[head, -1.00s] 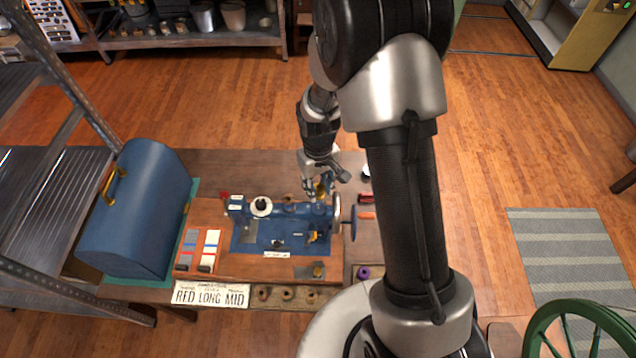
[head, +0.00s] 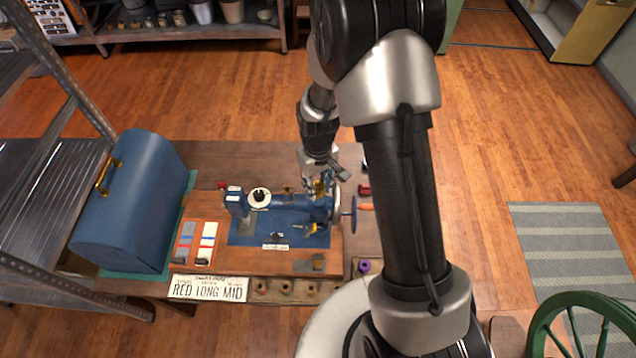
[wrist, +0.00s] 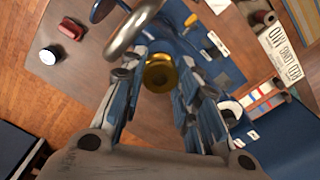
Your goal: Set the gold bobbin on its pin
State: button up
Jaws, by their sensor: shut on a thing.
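The gold bobbin (wrist: 160,76) is between the fingers of my gripper (wrist: 158,88) in the wrist view, with its round end and central hole showing. In the head view my gripper (head: 319,188) is over the right end of the blue sewing machine (head: 292,203), beside its silver handwheel (head: 337,201). Only a small gold patch of the bobbin (head: 320,187) shows there. The fingers are shut on it. The pin under it is hidden by my gripper and the bobbin, and I cannot tell whether they touch.
A silver ring of the handwheel (wrist: 133,30) passes close to my fingers. A blue domed case (head: 130,205) stands at the left of the table. A RED LONG MID sign (head: 207,289) and a purple spool (head: 364,267) are at the front.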

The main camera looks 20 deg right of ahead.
jog(key=shift+f+b, duration=0.35)
jog(key=shift+f, duration=0.05)
dwell(0.6)
jog(key=shift+f+b, duration=0.5)
jog(key=shift+f, duration=0.1)
jog(key=shift+f, duration=0.15)
jog(key=shift+f+b, duration=0.35)
jog(key=shift+b, duration=0.05)
jog(key=o, duration=0.8)
jog(key=shift+o, duration=0.2)
jog(key=shift+r, duration=0.1)
notch_tip(320, 180, up, 12)
dwell(0.4)
